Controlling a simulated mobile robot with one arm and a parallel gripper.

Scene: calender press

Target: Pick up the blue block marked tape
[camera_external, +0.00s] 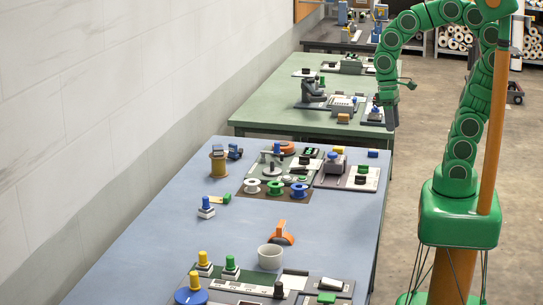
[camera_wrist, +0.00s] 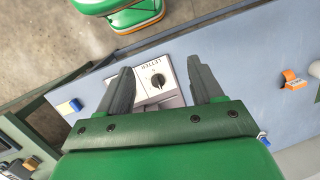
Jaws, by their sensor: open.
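A small blue block (camera_external: 373,154) lies near the right edge of the blue table, towards its far end. A blue block with a white marked face and a yellowish end (camera_wrist: 69,106) shows in the wrist view, left of my jaws; it looks like the same block, but its marking is too small to read. My gripper (camera_external: 390,118) hangs high, jaws down, near the far right corner of the table. In the wrist view my gripper (camera_wrist: 165,82) has its jaws wide apart, with a dial panel visible far below between them. Nothing is held.
The dial panel (camera_wrist: 157,78) carries a black knob. The blue table (camera_external: 335,210) has spools (camera_external: 275,188), an orange dispenser (camera_external: 281,234), a white cup (camera_external: 270,257) and control panels. A green table (camera_external: 270,105) stands behind. The table's middle has clear patches.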

